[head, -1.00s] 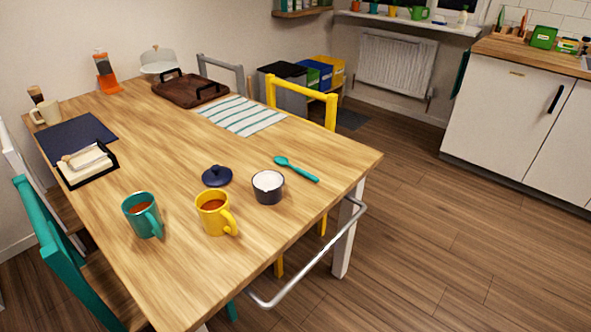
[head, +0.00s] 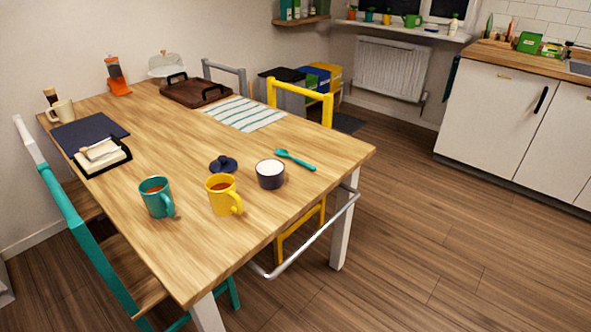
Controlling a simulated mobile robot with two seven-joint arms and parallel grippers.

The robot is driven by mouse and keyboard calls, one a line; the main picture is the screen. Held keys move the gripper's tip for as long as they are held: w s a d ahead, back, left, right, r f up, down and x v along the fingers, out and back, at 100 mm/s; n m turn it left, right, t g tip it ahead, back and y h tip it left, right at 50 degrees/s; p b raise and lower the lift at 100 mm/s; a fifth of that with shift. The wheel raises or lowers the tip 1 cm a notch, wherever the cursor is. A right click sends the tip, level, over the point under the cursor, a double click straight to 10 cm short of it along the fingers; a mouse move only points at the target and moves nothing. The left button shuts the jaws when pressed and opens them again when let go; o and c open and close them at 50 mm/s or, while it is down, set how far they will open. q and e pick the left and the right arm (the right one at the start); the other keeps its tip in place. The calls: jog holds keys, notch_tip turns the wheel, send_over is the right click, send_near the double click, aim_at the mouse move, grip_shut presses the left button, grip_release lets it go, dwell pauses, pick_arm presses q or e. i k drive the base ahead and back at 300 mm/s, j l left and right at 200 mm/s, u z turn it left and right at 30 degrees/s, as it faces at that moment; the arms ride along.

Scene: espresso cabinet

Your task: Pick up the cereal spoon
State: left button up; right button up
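A teal spoon (head: 296,160) lies on the wooden table (head: 190,265) near its right edge, its bowl toward the upper left and its handle toward the lower right. It is just behind and to the right of a dark cup with white contents (head: 270,175). Nothing covers it. Neither of my grippers shows in the head view.
A yellow mug (head: 222,196), a teal mug (head: 156,198) and a dark blue lid (head: 223,165) stand near the spoon. A metal rail (head: 310,238) runs along the table's near right end. A yellow chair (head: 301,101) stands behind. Floor to the right is clear.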

aim_at(282, 153)
jog(key=k+u, duration=0.15)
jog(key=u, duration=0.25)
jog(key=k+u, duration=0.15)
jog(key=u, duration=0.25)
jog(key=i+l+u, duration=0.2)
jog(key=l+u, duration=0.2)
jog(key=i+l, duration=0.1)
jog(key=l, duration=0.45)
jog(key=i+l, duration=0.1)
jog(key=l, duration=0.45)
jog(key=i+l, duration=0.1)
jog(key=l, duration=0.45)
jog(key=i+l, duration=0.1)
jog(key=l, duration=0.4)
jog(key=i+l, duration=0.1)
jog(key=l, duration=0.45)
jog(key=i+l, duration=0.15)
jog(key=l, duration=0.4)
